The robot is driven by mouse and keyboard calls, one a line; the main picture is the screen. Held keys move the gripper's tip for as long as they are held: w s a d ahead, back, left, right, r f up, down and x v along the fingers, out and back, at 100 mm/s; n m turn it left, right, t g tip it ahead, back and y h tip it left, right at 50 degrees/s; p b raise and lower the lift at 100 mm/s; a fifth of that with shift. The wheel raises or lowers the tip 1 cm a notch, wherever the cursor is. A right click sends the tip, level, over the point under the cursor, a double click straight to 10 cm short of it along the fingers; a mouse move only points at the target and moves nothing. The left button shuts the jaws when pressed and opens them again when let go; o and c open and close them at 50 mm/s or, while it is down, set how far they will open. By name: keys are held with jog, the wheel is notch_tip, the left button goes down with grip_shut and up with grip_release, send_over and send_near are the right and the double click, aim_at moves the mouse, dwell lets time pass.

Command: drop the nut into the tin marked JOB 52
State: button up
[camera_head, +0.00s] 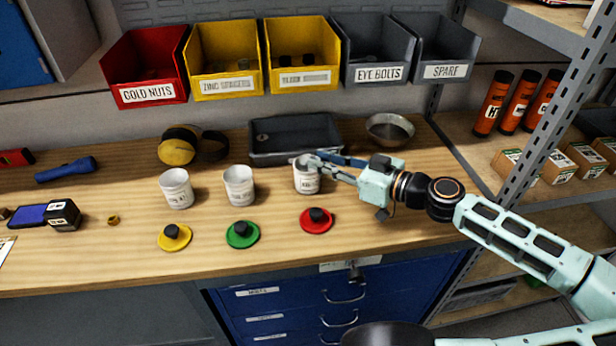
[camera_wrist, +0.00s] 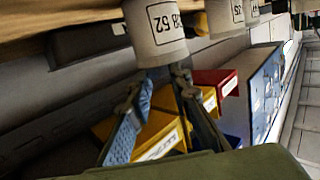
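A small brass-coloured piece that looks like a nut (camera_head: 113,219) lies on the bench at the left. The rightmost of three white tins (camera_head: 309,184) is at my gripper (camera_head: 313,160). In the wrist view this tin (camera_wrist: 155,30) shows an upside-down label that appears to read JOB 52. My gripper reaches in from the right, with its fingertips at the tin's rim. In the wrist view the fingers (camera_wrist: 164,72) stand apart at their bases and come closer towards the tips. The tin partly covers the tips, so what is between them is hidden.
Two more white tins (camera_head: 176,188) (camera_head: 240,185) stand to the left. Yellow (camera_head: 175,243), green (camera_head: 238,240) and red lids (camera_head: 326,225) lie in front. A dark tray (camera_head: 262,153) and a metal bowl (camera_head: 390,130) sit behind. Labelled bins hang above.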

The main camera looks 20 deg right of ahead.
jog(key=o, duration=0.4)
jog(key=v, duration=1.2)
jog(key=shift+w, duration=0.1)
